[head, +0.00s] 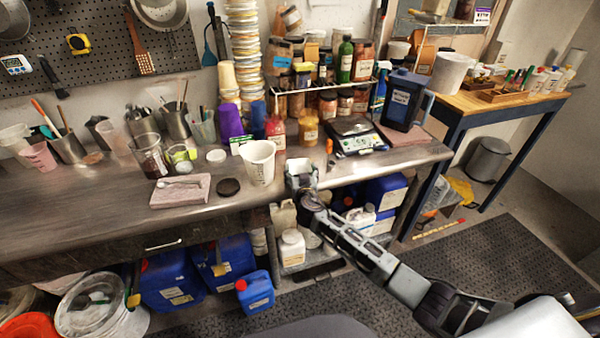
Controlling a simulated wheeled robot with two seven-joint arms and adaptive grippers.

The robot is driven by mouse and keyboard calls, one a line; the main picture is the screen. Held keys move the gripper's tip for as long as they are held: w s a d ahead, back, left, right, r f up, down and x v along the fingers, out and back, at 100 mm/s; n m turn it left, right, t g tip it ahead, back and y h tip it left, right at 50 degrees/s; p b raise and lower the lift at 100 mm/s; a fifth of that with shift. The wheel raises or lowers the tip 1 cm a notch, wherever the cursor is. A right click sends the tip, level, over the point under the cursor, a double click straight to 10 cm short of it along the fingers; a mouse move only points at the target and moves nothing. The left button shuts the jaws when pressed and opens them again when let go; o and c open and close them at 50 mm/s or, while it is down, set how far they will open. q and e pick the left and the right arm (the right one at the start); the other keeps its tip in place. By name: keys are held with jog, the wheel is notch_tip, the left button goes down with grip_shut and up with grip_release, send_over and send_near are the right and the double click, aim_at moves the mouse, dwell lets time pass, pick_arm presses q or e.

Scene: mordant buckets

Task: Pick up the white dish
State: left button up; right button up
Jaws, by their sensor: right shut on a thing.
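The white dish (299,169) is a small, pale, square-looking dish at the front edge of the steel counter, right of the white measuring cup. My right gripper (303,186) reaches it from the front right and is shut on it. The gripper covers part of the dish's near side. I cannot tell whether the dish still touches the counter. My left gripper is not in view.
A white measuring cup (259,163) stands close on the left. A digital scale (357,137) sits to the right, with jars and a wire rack (322,90) behind. A folded pink cloth (180,191) and a black disc (229,187) lie left. Blue jugs (224,258) stand below.

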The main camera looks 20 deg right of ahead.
jog(key=shift+r, duration=0.1)
jog(key=shift+r, duration=0.5)
notch_tip(320, 180, up, 9)
jog(key=shift+f, duration=0.1)
jog(key=shift+a, duration=0.1)
dwell(0.5)
